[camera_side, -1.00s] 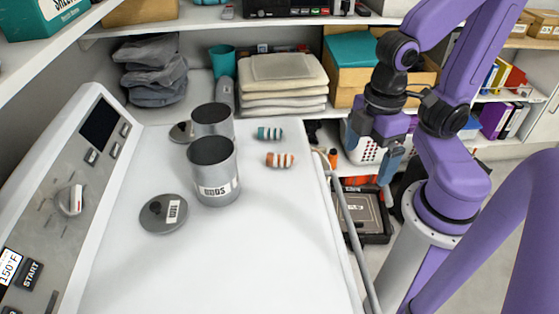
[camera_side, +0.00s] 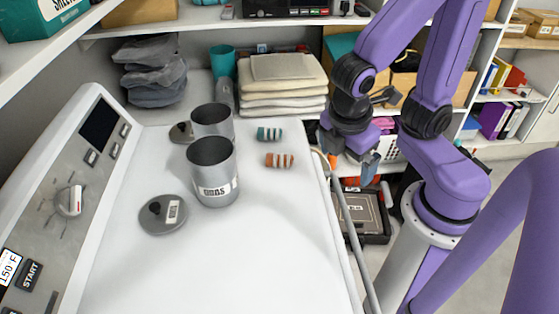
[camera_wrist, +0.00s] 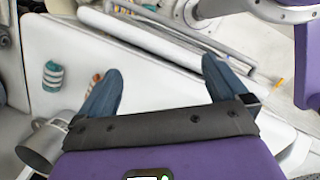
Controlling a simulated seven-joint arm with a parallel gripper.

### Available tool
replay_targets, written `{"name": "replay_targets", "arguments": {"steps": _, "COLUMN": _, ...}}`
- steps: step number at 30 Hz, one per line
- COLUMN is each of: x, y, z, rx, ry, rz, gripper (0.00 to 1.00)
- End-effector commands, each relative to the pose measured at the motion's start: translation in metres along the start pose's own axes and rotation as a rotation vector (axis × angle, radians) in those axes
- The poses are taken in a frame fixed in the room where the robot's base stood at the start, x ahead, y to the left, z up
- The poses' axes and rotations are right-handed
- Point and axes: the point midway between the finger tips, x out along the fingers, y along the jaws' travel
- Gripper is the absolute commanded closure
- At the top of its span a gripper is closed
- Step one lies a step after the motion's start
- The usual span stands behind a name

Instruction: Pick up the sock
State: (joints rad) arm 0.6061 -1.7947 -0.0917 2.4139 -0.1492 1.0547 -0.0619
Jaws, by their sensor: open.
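Two small rolled striped bundles that look like socks lie on the white top. The teal-and-white sock (camera_side: 270,134) is farther back; it also shows at the left of the wrist view (camera_wrist: 52,76). The orange-and-white sock (camera_side: 279,160) lies in front of it. In the wrist view the orange sock (camera_wrist: 96,78) is partly hidden behind my left finger. My gripper (camera_side: 352,160) is to the right of both socks, near the right edge of the white top. Its two blue fingers (camera_wrist: 163,70) are spread apart with nothing between them.
Two grey metal canisters (camera_side: 212,178) (camera_side: 212,120) stand open left of the socks, with a lid (camera_side: 163,213) beside them. Folded towels (camera_side: 283,85) are stacked behind. A metal rail (camera_side: 350,235) runs along the right edge. The front white surface is clear.

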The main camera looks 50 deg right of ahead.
Motion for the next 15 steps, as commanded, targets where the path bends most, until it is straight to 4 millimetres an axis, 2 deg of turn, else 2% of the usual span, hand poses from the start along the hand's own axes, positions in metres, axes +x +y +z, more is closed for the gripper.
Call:
{"name": "replay_targets", "arguments": {"steps": 7, "x": 0.003, "y": 0.024, "z": -0.046, "rx": -0.278, "ry": -0.310, "rz": 0.158, "gripper": 0.00}}
{"name": "replay_targets", "arguments": {"steps": 15, "x": -0.005, "y": 0.035, "z": -0.105, "rx": -0.542, "ry": -0.627, "rz": 0.344, "gripper": 0.00}}
